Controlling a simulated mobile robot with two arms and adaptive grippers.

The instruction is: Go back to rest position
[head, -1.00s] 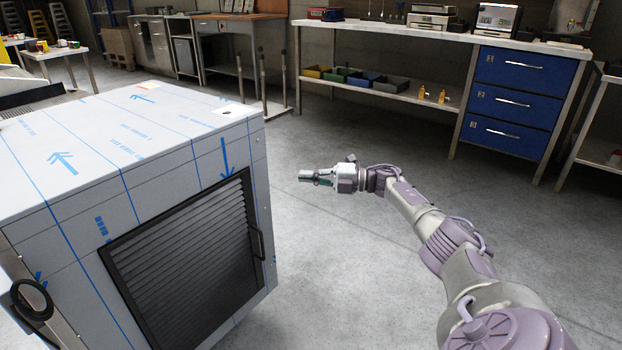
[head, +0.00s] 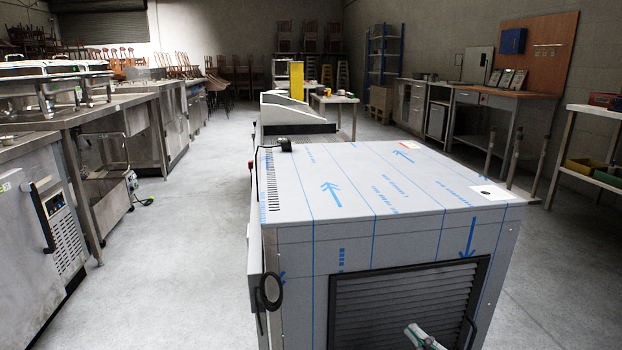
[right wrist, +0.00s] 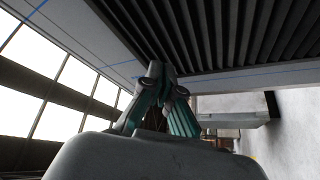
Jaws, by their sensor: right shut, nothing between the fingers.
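My right gripper (head: 418,334) shows at the bottom edge of the head view, in front of the louvred panel of a large film-wrapped appliance (head: 365,175). In the right wrist view its two teal-and-grey fingers (right wrist: 165,85) are closed together with nothing between them. The dark louvres (right wrist: 215,35) fill the top of that view; I cannot tell how far the fingers are from them. My left gripper is not in view.
Steel counters (head: 110,105) with chafing dishes line the left side. A wooden-backed workbench (head: 510,95) and a shelf bench (head: 600,180) stand on the right. The concrete aisle (head: 190,230) left of the appliance is clear.

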